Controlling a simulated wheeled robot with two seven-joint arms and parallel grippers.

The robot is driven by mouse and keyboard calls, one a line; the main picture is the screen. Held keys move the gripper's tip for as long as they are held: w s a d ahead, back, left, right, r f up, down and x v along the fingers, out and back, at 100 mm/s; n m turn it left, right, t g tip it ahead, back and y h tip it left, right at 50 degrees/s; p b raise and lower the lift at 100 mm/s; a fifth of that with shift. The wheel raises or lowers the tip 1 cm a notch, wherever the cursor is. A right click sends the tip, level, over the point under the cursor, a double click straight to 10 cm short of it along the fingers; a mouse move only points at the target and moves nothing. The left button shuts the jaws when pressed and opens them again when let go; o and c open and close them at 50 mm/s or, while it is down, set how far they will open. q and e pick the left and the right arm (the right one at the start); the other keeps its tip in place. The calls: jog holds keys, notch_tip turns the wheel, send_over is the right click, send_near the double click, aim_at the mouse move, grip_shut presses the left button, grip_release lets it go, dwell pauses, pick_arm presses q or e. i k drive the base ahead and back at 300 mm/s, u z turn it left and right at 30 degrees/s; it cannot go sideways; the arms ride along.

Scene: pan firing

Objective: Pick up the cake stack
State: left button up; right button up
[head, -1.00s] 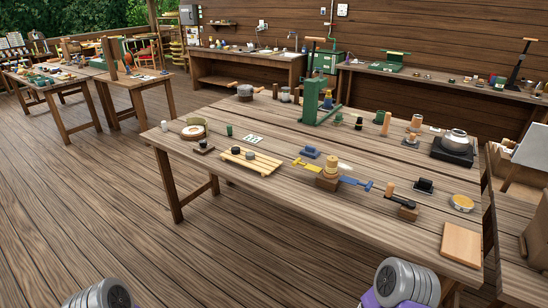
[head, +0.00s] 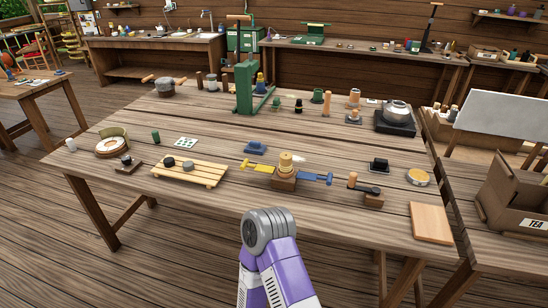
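A small stack of pale tan round pieces (head: 286,162) stands on a wooden block (head: 284,182) near the front middle of the long table; it looks most like the cake stack. A yellow tool (head: 259,167) and a blue tool (head: 314,178) lie on either side of it. Two dark round pieces also sit on a yellow slatted rack (head: 200,177) to the left. One of my purple and grey arm links shows at the bottom middle, in front of the table. Neither gripper is in view.
A green press (head: 244,90) stands at the table's back. A dark stove with a metal pot (head: 396,112) is at the right. A wooden board (head: 431,222) lies at the front right corner. A box marked TEA (head: 515,205) stands on the right side table. The front left floor is clear.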

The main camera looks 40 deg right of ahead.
aim_at(285, 159)
jog(key=z, duration=0.55)
jog(key=i, duration=0.7)
jog(key=z, duration=0.75)
